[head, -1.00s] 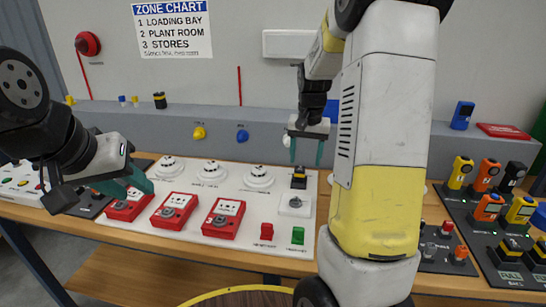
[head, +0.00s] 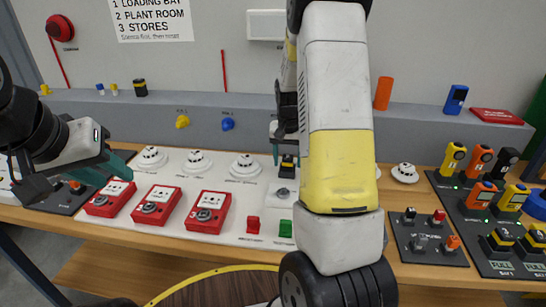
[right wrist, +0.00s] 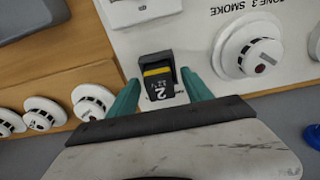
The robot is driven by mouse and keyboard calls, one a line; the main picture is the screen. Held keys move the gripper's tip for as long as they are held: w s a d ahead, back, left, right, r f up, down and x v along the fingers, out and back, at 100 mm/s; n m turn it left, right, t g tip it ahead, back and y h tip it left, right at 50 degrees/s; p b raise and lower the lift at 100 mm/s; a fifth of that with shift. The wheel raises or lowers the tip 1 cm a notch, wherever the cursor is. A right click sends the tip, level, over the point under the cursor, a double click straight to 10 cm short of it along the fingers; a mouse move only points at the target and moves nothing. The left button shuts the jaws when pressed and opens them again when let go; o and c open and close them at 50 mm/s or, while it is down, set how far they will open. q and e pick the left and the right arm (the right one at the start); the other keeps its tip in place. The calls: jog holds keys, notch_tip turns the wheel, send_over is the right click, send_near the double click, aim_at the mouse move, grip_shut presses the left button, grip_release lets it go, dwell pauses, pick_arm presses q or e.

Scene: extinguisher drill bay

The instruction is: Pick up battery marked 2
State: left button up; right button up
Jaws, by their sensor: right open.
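The battery marked 2 (right wrist: 158,86) is black with a yellow band and a white 2, and it sits in a dark holder on the white panel. In the head view the battery (head: 288,163) is partly hidden by my right arm. My right gripper (right wrist: 160,78) is open, with one teal finger on each side of the battery; whether they touch it I cannot tell. In the head view my right gripper (head: 286,156) is largely hidden behind its arm. My left gripper (head: 112,166) hangs at the left near the red call points; its finger gap is unclear.
Red call points (head: 156,205) and white smoke detectors (head: 244,167) stand on the white panel (head: 180,228). A rack at the right holds several yellow, orange and black devices (head: 480,159). A round table (head: 215,288) stands in front of the bench.

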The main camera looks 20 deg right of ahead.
grip_shut()
jog(key=shift+r, duration=0.15)
dwell(0.4)
